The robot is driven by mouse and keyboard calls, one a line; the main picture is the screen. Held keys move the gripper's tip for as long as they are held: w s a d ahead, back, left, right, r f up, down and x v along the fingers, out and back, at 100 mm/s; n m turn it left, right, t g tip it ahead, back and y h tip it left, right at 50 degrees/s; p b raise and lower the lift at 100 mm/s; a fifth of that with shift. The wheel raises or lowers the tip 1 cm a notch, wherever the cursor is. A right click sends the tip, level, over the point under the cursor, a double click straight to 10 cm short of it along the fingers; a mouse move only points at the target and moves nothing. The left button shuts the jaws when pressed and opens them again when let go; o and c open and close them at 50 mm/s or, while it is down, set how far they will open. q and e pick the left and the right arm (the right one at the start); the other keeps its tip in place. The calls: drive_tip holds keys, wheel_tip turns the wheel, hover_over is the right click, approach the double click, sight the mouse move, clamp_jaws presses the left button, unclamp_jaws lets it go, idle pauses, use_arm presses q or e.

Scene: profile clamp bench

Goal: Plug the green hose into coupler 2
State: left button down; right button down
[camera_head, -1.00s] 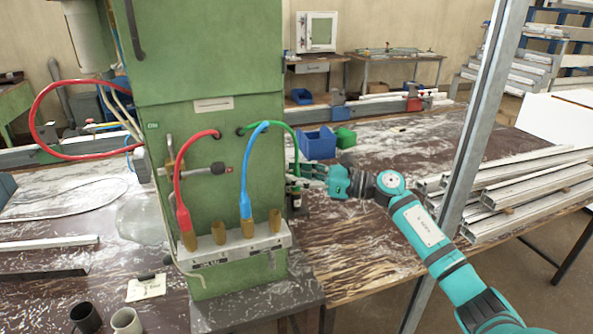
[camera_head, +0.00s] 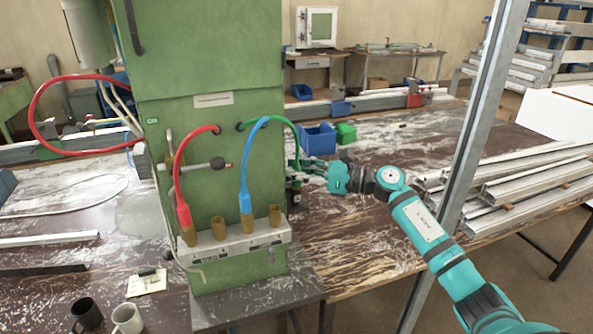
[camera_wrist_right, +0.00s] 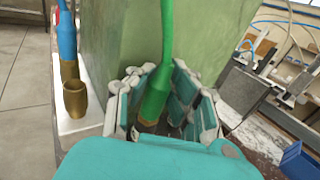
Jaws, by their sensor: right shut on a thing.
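The green hose (camera_head: 286,127) comes out of the green machine column and curves down to the right, behind the column's edge. My right gripper (camera_head: 305,174) is right of the column. In the right wrist view its fingers (camera_wrist_right: 160,105) are closed around the green hose's end fitting (camera_wrist_right: 154,98), with a brass tip below. The coupler block (camera_head: 235,245) has brass couplers in a row. The red hose (camera_head: 183,212) sits in the leftmost and the blue hose (camera_head: 245,202) in the third. The second coupler (camera_head: 218,227) and the rightmost coupler (camera_head: 275,215) are empty. Coupler labels are unreadable. My left gripper is out of view.
Aluminium profiles (camera_head: 530,185) lie on the table at right. Blue (camera_head: 318,140) and green (camera_head: 345,133) bins stand behind the gripper. Two mugs (camera_head: 126,318) are at front left.

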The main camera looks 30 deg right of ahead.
sight(297, 162)
drive_tip(key=shift+w+a, duration=0.15)
drive_tip(key=shift+r, duration=0.6)
idle(1.0)
drive_tip(key=shift+r, duration=0.1)
drive_tip(key=shift+r+p, duration=0.85)
drive_tip(key=shift+r, duration=0.6)
drive_tip(key=shift+s, duration=0.3)
drive_tip(key=shift+s+f, duration=0.1)
drive_tip(key=shift+s, duration=0.1)
drive_tip(key=s+a+b, duration=0.2)
drive_tip(key=s+a, duration=0.1)
drive_tip(key=s, duration=1)
idle(1.3)
